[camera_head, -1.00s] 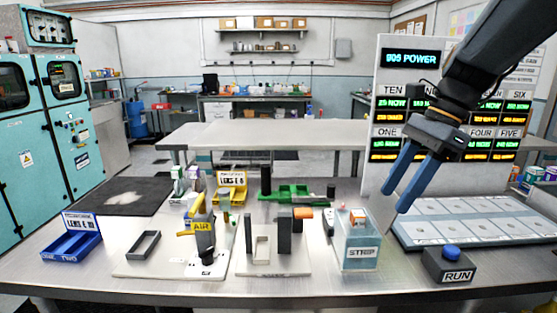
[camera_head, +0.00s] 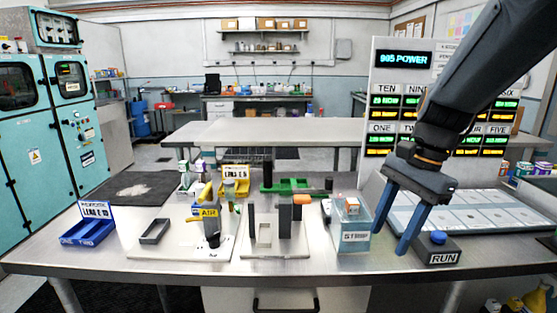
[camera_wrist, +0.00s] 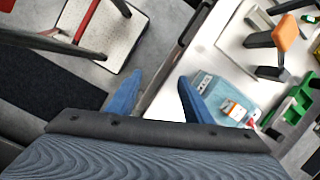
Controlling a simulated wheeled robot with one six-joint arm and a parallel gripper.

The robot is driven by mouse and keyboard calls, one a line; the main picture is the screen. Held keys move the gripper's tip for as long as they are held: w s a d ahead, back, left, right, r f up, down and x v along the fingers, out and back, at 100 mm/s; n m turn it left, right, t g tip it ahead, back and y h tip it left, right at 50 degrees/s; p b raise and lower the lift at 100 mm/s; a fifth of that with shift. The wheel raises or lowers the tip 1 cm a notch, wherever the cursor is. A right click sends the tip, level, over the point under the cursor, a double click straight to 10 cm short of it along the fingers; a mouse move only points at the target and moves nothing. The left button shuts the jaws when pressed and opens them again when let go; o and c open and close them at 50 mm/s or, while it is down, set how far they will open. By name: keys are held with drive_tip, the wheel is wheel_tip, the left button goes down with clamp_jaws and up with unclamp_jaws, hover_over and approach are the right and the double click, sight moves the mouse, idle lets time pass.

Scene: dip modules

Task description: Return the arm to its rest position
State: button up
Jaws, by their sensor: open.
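My gripper (camera_head: 391,236) has two blue fingers that are spread apart with nothing between them. In the head view it hangs at the right, in front of the display board, between the STRIP box (camera_head: 355,238) and the black RUN block (camera_head: 438,250) with its blue button. In the wrist view the fingers (camera_wrist: 158,95) point out over the table edge and the floor. The STRIP box also shows in the wrist view (camera_wrist: 212,88), beside the right finger.
A display board (camera_head: 384,64) stands behind my arm, with a panelled tray (camera_head: 480,213) at its foot. Fixtures, a blue bin (camera_head: 88,232) and a green holder (camera_head: 290,186) stand on the table. The front table edge (camera_head: 200,272) is clear.

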drive_tip(key=s+a+f+n+h, duration=0.2)
drive_tip(key=s+f+n, duration=0.5)
drive_tip(key=f+n, duration=0.6)
drive_tip(key=shift+s+a+f+t+h, duration=0.2)
drive_tip(key=shift+a+t+h, duration=0.2)
drive_tip(key=shift+a, duration=0.3)
